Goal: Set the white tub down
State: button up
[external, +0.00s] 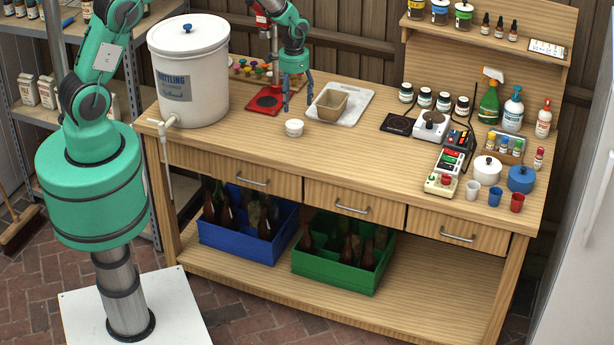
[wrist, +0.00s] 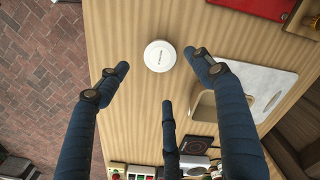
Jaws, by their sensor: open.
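The small round white tub (external: 294,128) stands upright on the wooden bench top, near the front edge, in front of the white board. It also shows in the wrist view (wrist: 160,56), lid up with small dark print. My gripper (external: 298,104) is open and empty above the bench, just behind and above the tub in the external view. In the wrist view the blue fingers of my gripper (wrist: 157,77) are spread, with the tub seen beyond and between the tips. No finger appears to touch it.
A white board (external: 357,113) with a tan tray (external: 331,104) lies right of the tub. A red pad (external: 265,100) lies behind left, and a large white bucket (external: 190,75) stands left. Bare bench top surrounds the tub, with the front edge close.

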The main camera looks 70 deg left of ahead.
jog(key=shift+r, duration=0.75)
jog(key=shift+r, duration=0.1)
jog(key=s+d+r+t, duration=0.1)
jog(key=s+d+r, duration=0.35)
jog(key=r, duration=0.55)
jog(key=s+d+r+t, duration=0.1)
jog(key=s+d+r, duration=0.3)
jog(key=r, duration=0.7)
jog(key=s+d+r+t, duration=0.15)
jog(key=s+r, duration=0.35)
jog(key=r, duration=0.5)
jog(key=s+d+r, duration=0.2)
jog(key=s+r, duration=0.1)
jog(key=s, duration=0.6)
jog(key=s+d+r+m+t, duration=0.1)
jog(key=s+d+r, duration=0.2)
jog(key=s, duration=0.6)
jog(key=s+d+r+t, duration=0.1)
jog(key=s+d+r, duration=0.2)
jog(key=s, duration=0.6)
jog(key=shift+r+m, duration=0.3)
jog(key=shift+r, duration=0.2)
